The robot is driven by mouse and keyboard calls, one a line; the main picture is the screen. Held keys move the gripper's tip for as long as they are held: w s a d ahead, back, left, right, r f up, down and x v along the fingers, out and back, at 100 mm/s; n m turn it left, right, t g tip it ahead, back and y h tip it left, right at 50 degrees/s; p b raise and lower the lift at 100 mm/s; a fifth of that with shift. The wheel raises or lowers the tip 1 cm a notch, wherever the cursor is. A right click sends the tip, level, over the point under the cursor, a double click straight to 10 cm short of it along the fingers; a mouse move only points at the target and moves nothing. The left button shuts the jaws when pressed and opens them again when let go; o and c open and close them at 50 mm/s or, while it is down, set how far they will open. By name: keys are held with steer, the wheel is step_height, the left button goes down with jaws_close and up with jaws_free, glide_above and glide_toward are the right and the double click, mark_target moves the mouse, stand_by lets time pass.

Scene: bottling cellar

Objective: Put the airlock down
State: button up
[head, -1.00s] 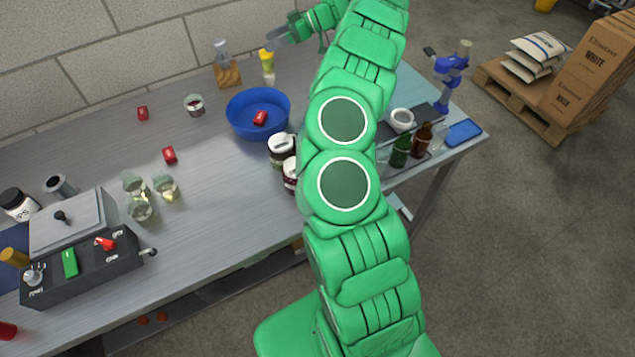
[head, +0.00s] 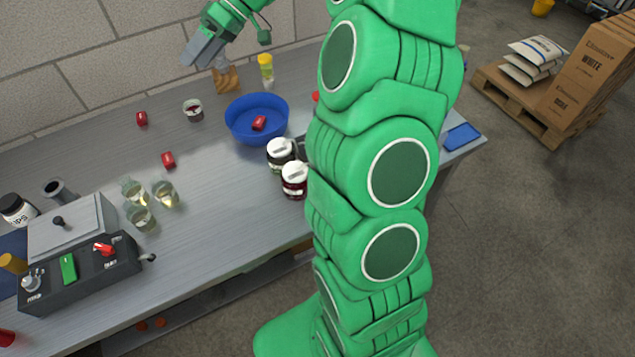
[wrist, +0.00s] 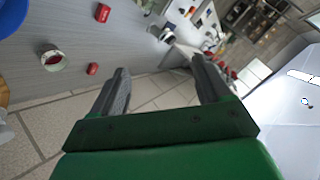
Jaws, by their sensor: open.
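My gripper (head: 196,60) is raised in front of the wall at the back of the bench, up and left of a wooden block (head: 228,79). In the wrist view my gripper (wrist: 160,76) has its two grey fingers well apart, with nothing between them. I cannot make out the airlock for certain in either view. My gripper hides what is just above the wooden block in the head view, where a clear piece stood before.
A blue basin (head: 232,126) holds a red item. Two lidded jars (head: 294,182) stand in front of it. A yellow-topped bottle (head: 266,70) stands at the back. Several glasses (head: 165,195) and a grey machine (head: 75,235) are at left. My arm hides the bench's right part.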

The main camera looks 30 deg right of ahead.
steer(key=s+a+m+g+h, duration=0.1)
steer(key=s+a+m+h, duration=0.15)
steer(key=s, duration=0.75)
steer(key=s+a+m+g+h, duration=0.1)
steer(key=s+a+h, duration=0.15)
steer(key=s, duration=0.85)
steer(key=s+d+f+m+h, duration=0.1)
steer(key=s+d+m+h, duration=0.1)
steer(key=s, duration=0.4)
steer(key=s+d+f+m+h, duration=0.1)
steer(key=s+d+f+h, duration=0.1)
steer(key=s+d, duration=0.2)
steer(key=s+d+f+m+t+h, duration=0.1)
steer(key=s+d, duration=0.3)
steer(key=s, duration=0.6)
steer(key=shift+f+m+h, duration=0.3)
steer(key=shift+m+h, duration=0.1)
steer(key=shift+m, duration=0.45)
steer(key=shift+s, duration=0.1)
